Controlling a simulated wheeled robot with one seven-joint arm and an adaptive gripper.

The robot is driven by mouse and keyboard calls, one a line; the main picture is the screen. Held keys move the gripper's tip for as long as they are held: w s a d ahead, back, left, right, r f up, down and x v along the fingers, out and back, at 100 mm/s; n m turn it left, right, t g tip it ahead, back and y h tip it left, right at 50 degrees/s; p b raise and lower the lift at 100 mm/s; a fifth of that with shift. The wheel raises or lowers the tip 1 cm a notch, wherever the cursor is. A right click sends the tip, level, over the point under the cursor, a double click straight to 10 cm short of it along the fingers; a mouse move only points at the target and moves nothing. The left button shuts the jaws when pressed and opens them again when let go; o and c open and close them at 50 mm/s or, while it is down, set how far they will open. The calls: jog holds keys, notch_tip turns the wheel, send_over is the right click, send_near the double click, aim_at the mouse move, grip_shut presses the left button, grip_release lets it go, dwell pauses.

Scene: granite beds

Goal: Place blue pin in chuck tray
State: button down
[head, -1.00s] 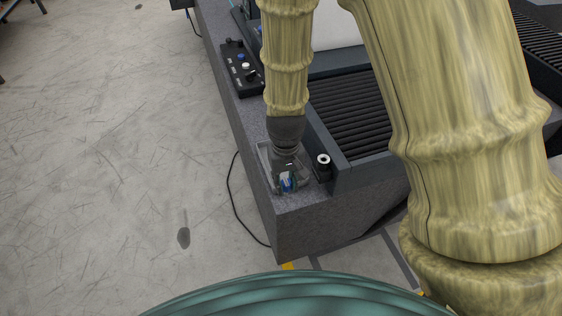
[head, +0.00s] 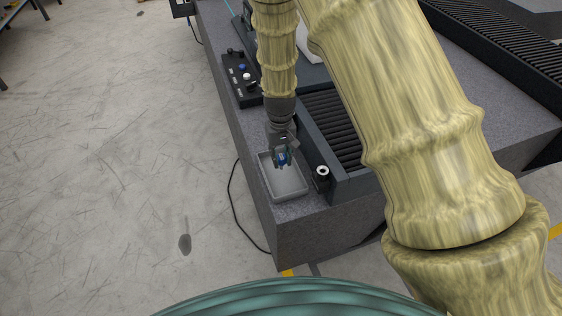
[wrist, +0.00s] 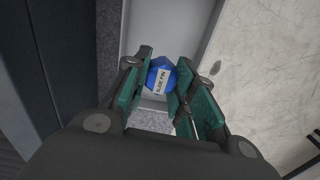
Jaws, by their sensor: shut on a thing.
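The blue pin (wrist: 161,77), with a white label, is held between the green finger pads of my gripper (wrist: 160,88) in the wrist view. My gripper (head: 282,157) is shut on it, and the pin (head: 282,159) shows as a small blue spot in the head view. A shallow grey tray (head: 288,197) sits on the granite bed's near left corner. My gripper and the pin are over the tray's far part in the head view; the exact height is hard to tell. The visible part of the tray floor is bare.
The granite bed (head: 300,237) carries a ribbed black cover (head: 332,128) with a raised dark edge right of the tray. A small black cylinder with a white top (head: 322,172) stands between them. A black control box (head: 242,80) lies farther back. Open floor is left.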

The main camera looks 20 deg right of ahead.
aim_at(281, 163)
jog(key=shift+f+p, duration=0.4)
jog(key=shift+f, duration=1.2)
jog(key=shift+f, duration=0.15)
jog(key=c, duration=1.2)
grip_release()
jog(key=shift+r+b, duration=1.05)
jog(key=shift+r, duration=5.15)
